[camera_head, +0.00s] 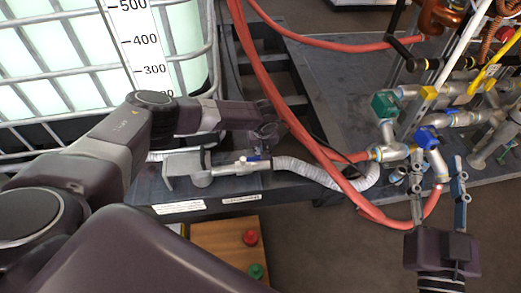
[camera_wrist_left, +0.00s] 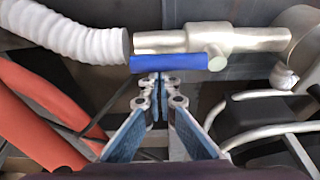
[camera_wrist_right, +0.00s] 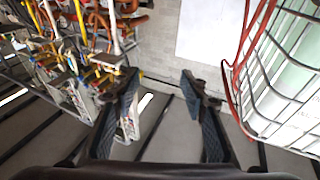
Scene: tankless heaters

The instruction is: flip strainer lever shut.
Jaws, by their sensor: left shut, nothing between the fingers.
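The strainer valve (camera_head: 225,169) is a metal pipe fitting on the dark platform, with a blue lever (camera_head: 252,158) on it. In the left wrist view the blue lever (camera_wrist_left: 168,62) lies along the metal pipe body (camera_wrist_left: 212,38), parallel to it. My left gripper (camera_head: 267,140) is right over the valve. In the left wrist view its fingertips (camera_wrist_left: 160,80) are shut together, empty, at the lever's lower edge; I cannot tell whether they touch it. My right gripper (camera_head: 438,185) is open and empty, near the pipework at right. Its spread fingers (camera_wrist_right: 160,82) show in the right wrist view.
Red hoses (camera_head: 262,85) cross close to the right of my left gripper. A caged white tank (camera_head: 90,65) stands at left.

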